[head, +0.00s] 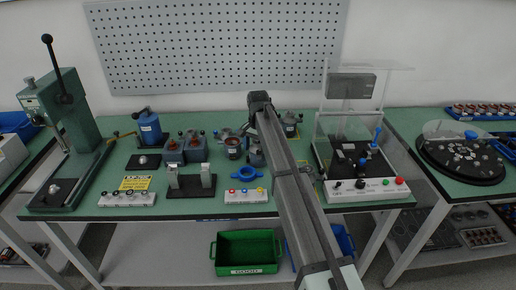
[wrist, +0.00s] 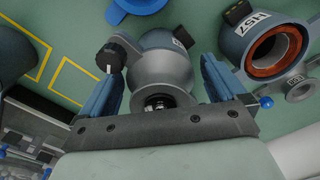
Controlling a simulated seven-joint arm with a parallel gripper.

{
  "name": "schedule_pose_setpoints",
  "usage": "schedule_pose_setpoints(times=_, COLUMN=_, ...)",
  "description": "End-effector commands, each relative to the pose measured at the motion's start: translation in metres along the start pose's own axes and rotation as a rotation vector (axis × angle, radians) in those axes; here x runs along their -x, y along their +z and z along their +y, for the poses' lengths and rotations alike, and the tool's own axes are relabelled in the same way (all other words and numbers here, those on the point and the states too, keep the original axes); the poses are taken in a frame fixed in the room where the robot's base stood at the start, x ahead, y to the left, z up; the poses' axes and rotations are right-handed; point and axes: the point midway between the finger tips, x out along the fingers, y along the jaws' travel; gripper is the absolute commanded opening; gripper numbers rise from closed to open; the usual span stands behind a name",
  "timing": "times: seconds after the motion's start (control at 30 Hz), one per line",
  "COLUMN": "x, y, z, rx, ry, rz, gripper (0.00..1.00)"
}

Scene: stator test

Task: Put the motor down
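My gripper (wrist: 160,85) has two blue fingers, one on each side of the motor. They are spread apart, with a visible gap between each finger and the housing. The gripper is hidden behind the arm in the head view. I cannot tell whether the motor's base touches the table.
A blue ring (head: 248,174) lies in front of the motor. Yellow outlines (wrist: 62,85) mark bare green table. A test rig with clear guard (head: 345,130) stands right; a green bin (head: 246,268) sits below.

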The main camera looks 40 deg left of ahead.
Motion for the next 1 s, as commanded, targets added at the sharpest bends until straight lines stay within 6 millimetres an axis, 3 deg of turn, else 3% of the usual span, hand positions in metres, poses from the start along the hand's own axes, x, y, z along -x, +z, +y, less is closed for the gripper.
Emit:
schedule_pose_setpoints(times=0.37, x=0.006, y=0.000, z=0.000, rx=0.000, ry=-0.001, rz=0.001, gripper=0.99)
schedule_pose_setpoints(times=1.0, x=0.109, y=-0.001, z=-0.001, rx=0.000, ry=-0.001, rz=0.001, gripper=0.99)
